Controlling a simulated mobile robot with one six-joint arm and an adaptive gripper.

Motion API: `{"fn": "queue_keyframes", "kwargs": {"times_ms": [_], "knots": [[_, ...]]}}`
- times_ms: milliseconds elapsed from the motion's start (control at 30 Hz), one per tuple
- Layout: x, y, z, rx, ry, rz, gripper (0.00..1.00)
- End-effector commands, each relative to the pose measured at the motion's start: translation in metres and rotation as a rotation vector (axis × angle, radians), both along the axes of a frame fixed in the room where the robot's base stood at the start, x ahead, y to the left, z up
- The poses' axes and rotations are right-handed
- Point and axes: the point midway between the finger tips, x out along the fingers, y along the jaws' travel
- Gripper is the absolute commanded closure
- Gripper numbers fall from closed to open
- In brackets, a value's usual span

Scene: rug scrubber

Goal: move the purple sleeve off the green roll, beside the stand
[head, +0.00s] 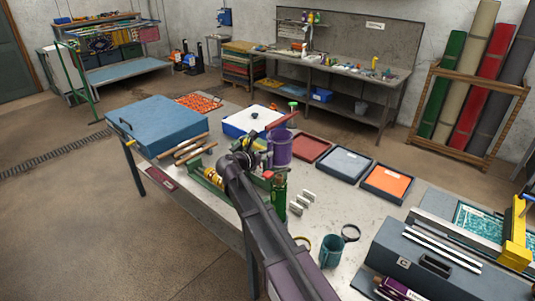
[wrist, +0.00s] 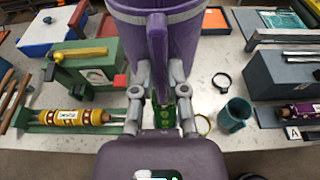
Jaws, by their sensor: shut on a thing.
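The purple sleeve (head: 280,150) is a wide purple cylinder with a side handle. It fills the top middle of the wrist view (wrist: 190,20). My gripper (wrist: 158,80) is shut on its handle and holds it upright, above the table. The green roll (head: 279,197) stands upright in the head view, just below the sleeve, its length uncovered. I cannot tell for sure which piece is the stand; a green frame with a gauge (wrist: 75,72) is left of the roll.
A yellow roller (wrist: 75,117) lies on a green cradle at left. A teal sleeve (head: 330,251), a black ring (head: 350,233) and a grey toolbox (head: 420,265) are at right. Bare table shows around the rings.

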Motion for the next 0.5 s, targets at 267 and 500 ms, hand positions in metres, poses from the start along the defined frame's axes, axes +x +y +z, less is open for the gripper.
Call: {"fn": "queue_keyframes", "kwargs": {"times_ms": [267,500], "knots": [[0.001,-0.002,-0.021,0.000,0.000,-0.002,1.00],[0.001,-0.002,-0.052,0.000,0.000,-0.003,1.00]]}}
